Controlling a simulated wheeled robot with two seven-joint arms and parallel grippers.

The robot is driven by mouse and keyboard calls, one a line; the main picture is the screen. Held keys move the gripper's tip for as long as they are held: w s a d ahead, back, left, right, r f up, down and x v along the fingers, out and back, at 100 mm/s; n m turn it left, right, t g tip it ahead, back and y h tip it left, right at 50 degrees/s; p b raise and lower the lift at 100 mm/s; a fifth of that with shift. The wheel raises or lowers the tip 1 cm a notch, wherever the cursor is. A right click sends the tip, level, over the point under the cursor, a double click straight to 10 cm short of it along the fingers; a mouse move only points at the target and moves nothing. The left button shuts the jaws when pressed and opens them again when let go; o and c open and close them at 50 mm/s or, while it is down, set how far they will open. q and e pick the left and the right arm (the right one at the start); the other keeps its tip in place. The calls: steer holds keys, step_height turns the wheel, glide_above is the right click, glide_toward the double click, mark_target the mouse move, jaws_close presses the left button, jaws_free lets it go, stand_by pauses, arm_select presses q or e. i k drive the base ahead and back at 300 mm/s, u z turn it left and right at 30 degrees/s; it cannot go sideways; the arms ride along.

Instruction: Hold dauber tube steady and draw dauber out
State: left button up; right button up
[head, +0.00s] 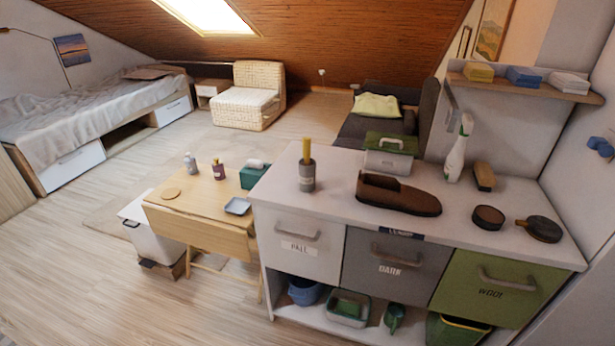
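The dauber tube (307,178) looks like a dark grey upright cylinder with a pale label band. It stands on the left part of the white counter (330,215). A yellow stick (307,148), which looks like the dauber's handle, rises straight out of its top. The rest of the dauber is hidden inside the tube. Neither of my grippers shows in the head view, and nothing touches the tube.
On the counter, a brown shoe (398,195), green-lidded box (390,152), spray bottle (459,150), brush (484,177), open tin (489,217) and dark round brush (540,229) stand right of the tube. A wooden folding table (200,218) adjoins at left. Counter space around the tube is clear.

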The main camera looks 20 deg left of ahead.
mark_target(306, 140)
steer(key=u, duration=2.25)
steer(key=i, duration=2.45)
steer(key=z, duration=3.45)
